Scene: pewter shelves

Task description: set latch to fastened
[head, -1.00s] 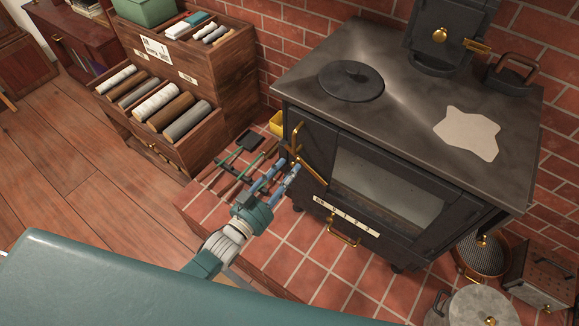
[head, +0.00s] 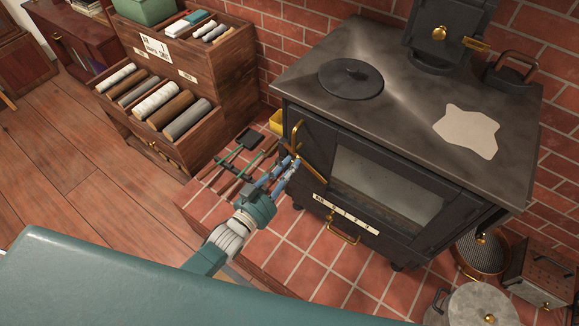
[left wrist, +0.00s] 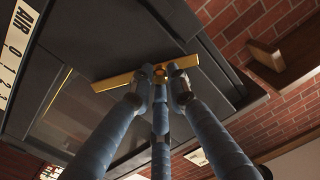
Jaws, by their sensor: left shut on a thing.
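The latch is a brass bar (head: 314,174) on the left part of the black stove's front. It slants down to the right in the head view, beside an upright brass handle (head: 295,133). My left gripper (head: 292,163) is at the upper left part of this bar, with its blue fingers shut on it. In the left wrist view the fingertips (left wrist: 161,74) close around the middle of the brass bar (left wrist: 115,82), and its two ends stick out on either side. The fingers hide part of the bar and its mount. My right gripper is not in view.
The stove (head: 300,82) stands on a red tiled hearth (head: 282,262) against a brick wall. Hearth tools (head: 240,155) and a yellow box (head: 277,122) lie left of it. A wooden drawer unit (head: 215,70) stands further left. A lidded pot (head: 482,306) is at lower right.

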